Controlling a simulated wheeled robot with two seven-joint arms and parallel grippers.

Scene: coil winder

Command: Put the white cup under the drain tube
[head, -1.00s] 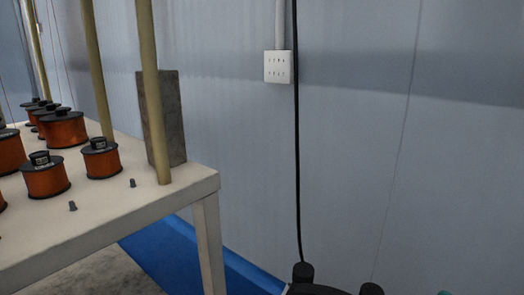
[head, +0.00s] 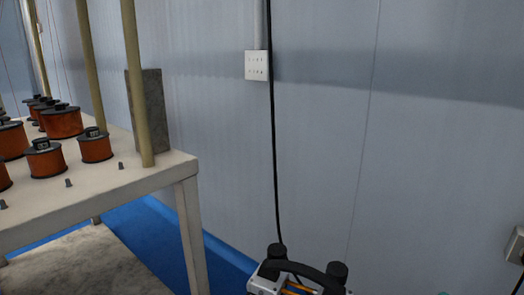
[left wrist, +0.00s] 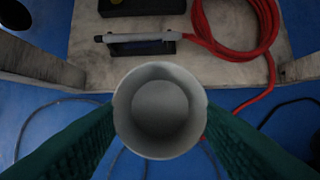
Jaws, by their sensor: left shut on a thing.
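The white cup (left wrist: 160,108) is in the left wrist view, seen from above into its round mouth, and it looks empty. My left gripper (left wrist: 160,120) is shut on it, with one green ridged finger at each side of the cup. The cup is over the blue floor, near the edge of a pale board or shelf. I cannot make out the drain tube in either view. My right gripper is not in view.
A white table (head: 120,185) with copper coil spools (head: 95,148) stands at left in the head view. A black-handled device (head: 300,278) is at the bottom. A red coiled hose (left wrist: 235,30) and a grey pen-shaped tool (left wrist: 140,36) lie on the board.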

